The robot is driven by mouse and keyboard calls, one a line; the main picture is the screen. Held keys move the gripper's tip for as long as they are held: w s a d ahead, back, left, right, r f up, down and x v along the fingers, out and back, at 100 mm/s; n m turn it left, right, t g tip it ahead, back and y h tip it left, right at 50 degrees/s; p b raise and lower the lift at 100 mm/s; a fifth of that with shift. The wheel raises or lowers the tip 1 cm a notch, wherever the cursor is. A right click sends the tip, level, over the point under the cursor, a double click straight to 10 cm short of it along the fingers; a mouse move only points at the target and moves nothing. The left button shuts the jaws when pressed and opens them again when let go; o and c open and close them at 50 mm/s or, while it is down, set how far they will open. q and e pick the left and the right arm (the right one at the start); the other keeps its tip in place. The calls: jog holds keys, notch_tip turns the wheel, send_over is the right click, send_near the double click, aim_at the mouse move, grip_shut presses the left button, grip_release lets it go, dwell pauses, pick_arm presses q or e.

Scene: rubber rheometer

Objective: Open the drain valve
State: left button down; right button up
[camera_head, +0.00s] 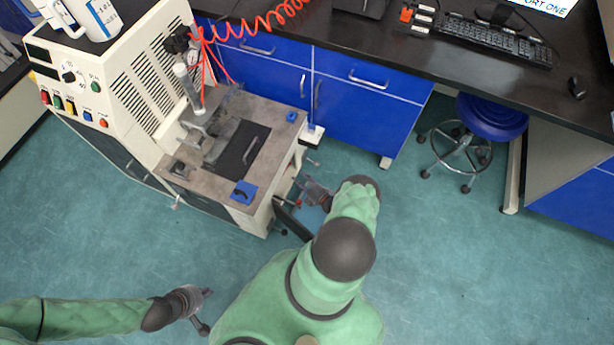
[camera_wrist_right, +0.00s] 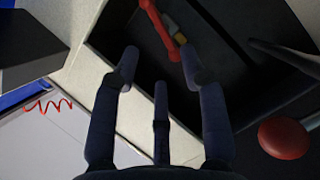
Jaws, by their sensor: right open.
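The drain valve seems to be the red lever (camera_wrist_right: 153,22) with a small brass-yellow part (camera_wrist_right: 181,39) beside it, at the top of the right wrist view. It sits in a dark recess (camera_wrist_right: 215,60) in the machine's side. My right gripper (camera_wrist_right: 160,75) is open, its dark fingers pointing toward the recess. The red lever lies beyond the fingertips, apart from them, and nothing is between the fingers. In the head view my right gripper (camera_head: 312,190) is beside the machine's right side. My left gripper (camera_head: 207,308) is low over the floor at the lower left; its fingers are too small to judge.
The rheometer (camera_head: 140,85) stands left of my right arm. A round red knob (camera_wrist_right: 283,138) is right of my fingers in the wrist view. Blue cabinets (camera_head: 365,100) under a black bench and a blue stool (camera_head: 490,115) stand behind. The floor (camera_head: 470,260) at right is clear.

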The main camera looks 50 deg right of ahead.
jog(key=shift+s+a+r, duration=0.15)
jog(key=shift+s, duration=0.95)
jog(key=shift+s+a+r, duration=0.1)
jog(key=shift+s, duration=1)
jog(key=shift+c, duration=0.3)
